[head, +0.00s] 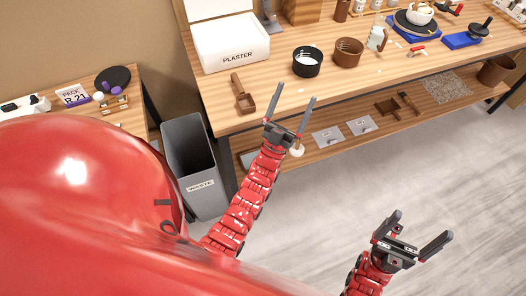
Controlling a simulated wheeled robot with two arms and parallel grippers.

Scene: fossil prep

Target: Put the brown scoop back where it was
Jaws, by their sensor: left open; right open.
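The brown scoop (243,97) lies on the wooden workbench (228,122) near its left front corner, below the white plaster box. Its square cup points toward the front edge and its handle toward the box. My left gripper (293,98) is open and empty, to the right of the scoop and apart from it in the picture. My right gripper (421,229) is open and empty, over the floor at the lower right.
The plaster box (232,44), a black bowl (307,63) and a brown bowl (348,51) stand on the bench. A grey waste bin (192,165) is left of it. Bench space around the scoop is clear.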

